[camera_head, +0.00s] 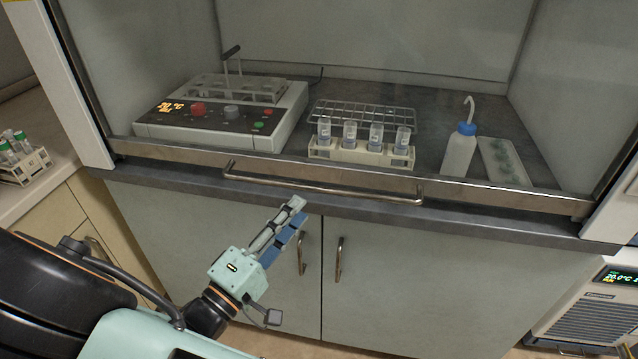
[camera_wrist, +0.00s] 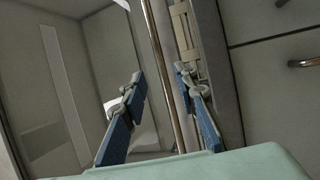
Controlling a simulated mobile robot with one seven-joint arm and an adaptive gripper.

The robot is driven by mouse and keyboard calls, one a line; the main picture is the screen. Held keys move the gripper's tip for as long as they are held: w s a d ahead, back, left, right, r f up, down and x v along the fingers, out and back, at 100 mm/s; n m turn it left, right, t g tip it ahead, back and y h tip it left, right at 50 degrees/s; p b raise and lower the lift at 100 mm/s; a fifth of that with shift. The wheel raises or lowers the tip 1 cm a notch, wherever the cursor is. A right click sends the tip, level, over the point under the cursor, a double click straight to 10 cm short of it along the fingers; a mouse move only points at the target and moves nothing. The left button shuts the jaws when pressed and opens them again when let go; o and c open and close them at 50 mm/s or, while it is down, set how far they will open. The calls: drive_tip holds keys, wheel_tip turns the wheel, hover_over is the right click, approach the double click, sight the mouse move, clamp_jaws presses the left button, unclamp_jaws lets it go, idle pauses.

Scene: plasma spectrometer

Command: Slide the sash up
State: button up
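The sash of the fume hood is a clear pane with a metal bottom rail (camera_head: 180,153), low along the worktop's front edge in the head view. A long metal bar handle (camera_head: 320,188) runs along this rail. My gripper (camera_head: 298,208) is just below and in front of the handle, near its middle. In the wrist view my gripper (camera_wrist: 160,78) is open, with its blue-padded fingers apart. The handle (camera_wrist: 161,70) shows between the two fingers there and runs lengthwise up the picture. I see no grip on it; whether a finger touches it I cannot tell.
Behind the pane stand a hot block (camera_head: 220,115), a rack of tubes (camera_head: 362,152), a wash bottle (camera_head: 459,150) and a tray (camera_head: 503,163). Cabinet doors (camera_head: 420,265) with handles lie below the worktop. A chiller (camera_head: 590,310) stands at the right.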

sight(318, 188)
drive_tip(key=x, duration=0.8)
drive_tip(key=shift+w+d+f, duration=0.1)
clamp_jaws()
